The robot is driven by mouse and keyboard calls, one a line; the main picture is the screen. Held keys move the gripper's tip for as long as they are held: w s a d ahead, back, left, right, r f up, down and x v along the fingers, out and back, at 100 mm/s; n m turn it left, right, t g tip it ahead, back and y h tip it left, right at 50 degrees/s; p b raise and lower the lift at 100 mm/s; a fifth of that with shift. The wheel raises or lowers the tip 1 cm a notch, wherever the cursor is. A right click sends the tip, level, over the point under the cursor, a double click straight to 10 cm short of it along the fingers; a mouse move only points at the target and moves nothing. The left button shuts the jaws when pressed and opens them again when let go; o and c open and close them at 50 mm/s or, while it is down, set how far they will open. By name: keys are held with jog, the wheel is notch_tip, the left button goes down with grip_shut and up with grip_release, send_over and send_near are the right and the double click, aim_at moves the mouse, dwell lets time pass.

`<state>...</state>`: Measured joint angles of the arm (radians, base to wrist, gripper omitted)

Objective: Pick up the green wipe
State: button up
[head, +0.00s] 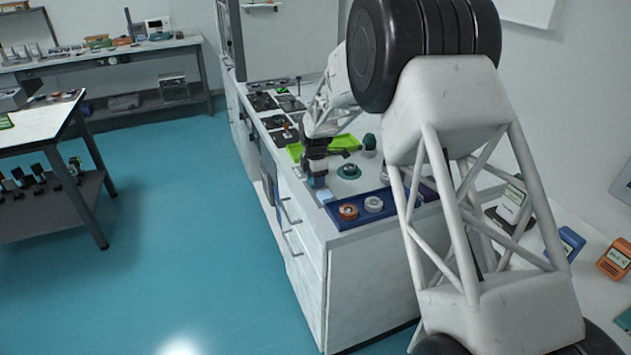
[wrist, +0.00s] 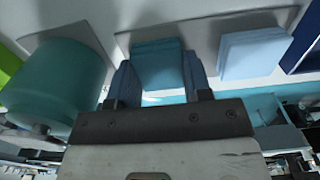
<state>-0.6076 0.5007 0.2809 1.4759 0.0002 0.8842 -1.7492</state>
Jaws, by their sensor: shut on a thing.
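My gripper (head: 318,183) points down at the near left part of the white counter, left of the blue tray. In the wrist view my gripper (wrist: 160,85) has its blue-padded fingers on both sides of a folded teal-green wipe (wrist: 157,62), and it is shut on it. The wipe is in front of a pale grey surface; I cannot tell whether it still touches it. A lighter blue folded stack (wrist: 250,52) sits to the right, apart from the fingers. In the head view the wipe is too small and hidden to make out.
A teal round container (wrist: 55,82) is close at left in the wrist view. In the head view a lime green tray (head: 335,143) lies behind my gripper. A blue tray (head: 395,203) holds an orange roll (head: 348,211) and a white roll (head: 373,204).

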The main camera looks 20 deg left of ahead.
jog(key=shift+r, duration=0.85)
notch_tip(320, 180, up, 2)
jog(key=s+d, duration=0.3)
jog(key=s, duration=0.1)
jog(key=s+d+r, duration=0.1)
jog(key=s+d, duration=0.2)
jog(key=s, duration=0.1)
jog(key=s+d, duration=0.3)
jog(key=s, duration=0.2)
jog(key=shift+s+r, duration=0.1)
jog(key=shift+r, duration=0.05)
